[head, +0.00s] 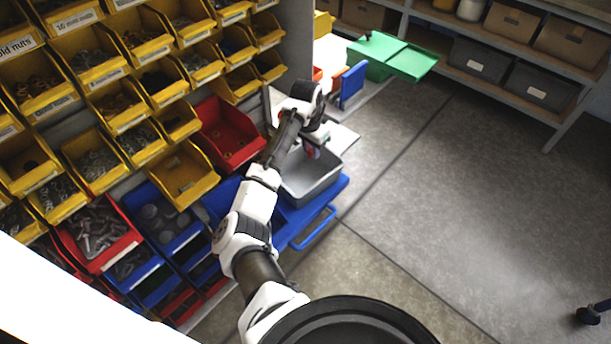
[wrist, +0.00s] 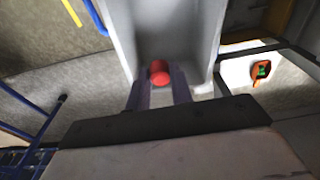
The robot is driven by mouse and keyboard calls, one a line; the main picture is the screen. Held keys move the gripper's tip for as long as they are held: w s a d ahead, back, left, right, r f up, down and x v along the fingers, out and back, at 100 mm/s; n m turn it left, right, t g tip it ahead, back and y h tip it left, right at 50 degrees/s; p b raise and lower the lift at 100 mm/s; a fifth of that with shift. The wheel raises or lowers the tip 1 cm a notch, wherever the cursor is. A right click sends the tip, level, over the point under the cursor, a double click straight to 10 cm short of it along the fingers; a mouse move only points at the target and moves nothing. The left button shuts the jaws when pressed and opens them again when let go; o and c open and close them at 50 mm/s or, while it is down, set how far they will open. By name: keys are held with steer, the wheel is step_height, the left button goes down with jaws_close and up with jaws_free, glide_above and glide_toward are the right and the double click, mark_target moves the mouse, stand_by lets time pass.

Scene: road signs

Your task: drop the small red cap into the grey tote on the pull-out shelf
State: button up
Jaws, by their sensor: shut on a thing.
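The small red cap (wrist: 159,73) is held between the two fingertips of my gripper (wrist: 159,90) in the wrist view. In the head view my gripper (head: 312,150) is over the grey tote (head: 316,190), and a bit of red shows at its tip. The grey tote stands on the blue pull-out shelf (head: 335,193). In the wrist view the tote (wrist: 195,35) lies behind and below the cap. The cap appears above the tote; its exact height over the floor of the tote is hard to tell.
Yellow, red and blue parts bins (head: 180,175) fill the rack at left, close to my arm. A red bin (head: 228,133) is beside the tote.

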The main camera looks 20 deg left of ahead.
steer(key=o, duration=1)
steer(key=r, duration=0.4)
steer(key=s+r+b, duration=0.1)
steer(key=r, duration=0.4)
steer(key=r+b, duration=0.1)
steer(key=r, duration=0.3)
steer(key=shift+s+a+r, duration=0.25)
steer(key=shift+s+r, duration=0.05)
steer(key=shift+r, duration=0.1)
